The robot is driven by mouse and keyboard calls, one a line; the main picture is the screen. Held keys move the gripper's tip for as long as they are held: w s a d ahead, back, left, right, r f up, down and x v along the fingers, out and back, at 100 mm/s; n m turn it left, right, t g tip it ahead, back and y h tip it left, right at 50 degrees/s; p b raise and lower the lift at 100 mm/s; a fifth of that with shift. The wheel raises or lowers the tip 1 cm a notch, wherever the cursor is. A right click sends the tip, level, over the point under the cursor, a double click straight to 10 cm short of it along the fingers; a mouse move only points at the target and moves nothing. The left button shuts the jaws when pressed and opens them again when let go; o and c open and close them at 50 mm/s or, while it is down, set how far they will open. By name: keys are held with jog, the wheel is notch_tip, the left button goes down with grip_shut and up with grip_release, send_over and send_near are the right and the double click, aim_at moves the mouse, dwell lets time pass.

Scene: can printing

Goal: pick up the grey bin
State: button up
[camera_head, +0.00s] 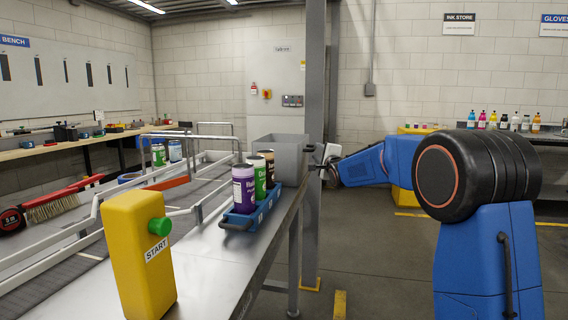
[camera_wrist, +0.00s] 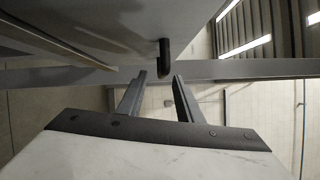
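The grey bin (camera_head: 290,146) stands on the metal table behind the blue can tray, its lower front partly hidden by the cans. My gripper (camera_head: 319,162) is just right of the bin, beyond the table's right edge. In the wrist view, my gripper (camera_wrist: 163,77) has its two fingers apart with nothing held between them. A short dark handle (camera_wrist: 165,57) shows just ahead of the fingertips, roughly in line with the gap. It looks to be on the bin's side. Whether the fingertips reach around it I cannot tell.
A blue tray (camera_head: 238,220) with purple, green and dark cans sits in front of the bin. A yellow START post (camera_head: 135,250) stands nearer on the table (camera_head: 215,275). A grey pillar (camera_head: 314,90) rises close behind my gripper.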

jog(key=shift+w+a+r, duration=0.15)
jog(key=shift+w, duration=0.7)
jog(key=shift+w+a+r, duration=0.1)
jog(key=shift+w, duration=0.75)
jog(key=shift+w+a+r, duration=0.15)
jog(key=shift+w, duration=0.7)
grip_shut()
